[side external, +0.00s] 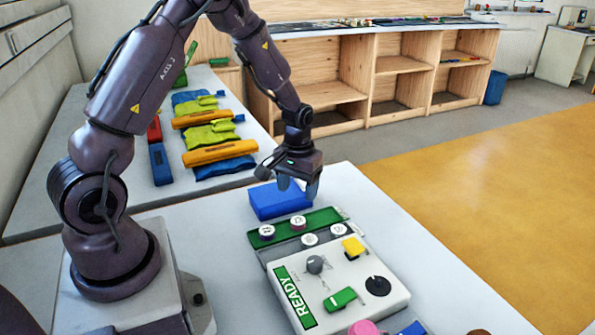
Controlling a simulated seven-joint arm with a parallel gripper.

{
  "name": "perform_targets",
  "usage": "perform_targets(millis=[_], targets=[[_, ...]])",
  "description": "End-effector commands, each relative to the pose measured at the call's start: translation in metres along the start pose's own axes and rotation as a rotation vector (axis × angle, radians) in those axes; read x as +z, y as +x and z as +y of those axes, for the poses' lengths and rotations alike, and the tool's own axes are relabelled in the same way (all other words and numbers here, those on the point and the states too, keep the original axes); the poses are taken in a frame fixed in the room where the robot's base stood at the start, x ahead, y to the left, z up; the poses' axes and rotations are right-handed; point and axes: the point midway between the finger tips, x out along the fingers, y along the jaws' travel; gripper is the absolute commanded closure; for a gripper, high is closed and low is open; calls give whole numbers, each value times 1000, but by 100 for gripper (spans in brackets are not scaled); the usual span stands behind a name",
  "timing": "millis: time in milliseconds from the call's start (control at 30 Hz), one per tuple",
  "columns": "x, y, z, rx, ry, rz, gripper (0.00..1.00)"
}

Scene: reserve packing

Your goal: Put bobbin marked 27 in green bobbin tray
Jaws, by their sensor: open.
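A green tray (322,216) lies on the near white table, behind a grey tray (283,249). Two white-topped bobbins stand at the green tray, a left one (267,231) and a right one (298,222). Two more stand at the grey tray, a left one (310,240) and a right one (338,230). Their tops carry dark marks too small to read, so I cannot tell which is 27. My gripper (298,189) is open and empty, pointing down above and behind the green tray, over the right part of a blue block (275,202).
A white panel box marked READY (345,292) with a dark knob, green switch and yellow piece (353,247) stands in front of the trays. Pink and blue items lie at the front edge. Coloured pouches (209,134) lie on the far left table. The table's right side is clear.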

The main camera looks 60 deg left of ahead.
Motion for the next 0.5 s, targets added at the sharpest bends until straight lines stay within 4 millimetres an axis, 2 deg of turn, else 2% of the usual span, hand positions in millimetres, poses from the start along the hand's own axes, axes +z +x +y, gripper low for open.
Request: perform_targets(millis=[100,367,467,500], targets=[[0,-24,0,1,0,3,36],[1,-51,2,2,7,6,36],[8,-73,8,8,37,34,36],[13,-86,13,12,60,52,36]])
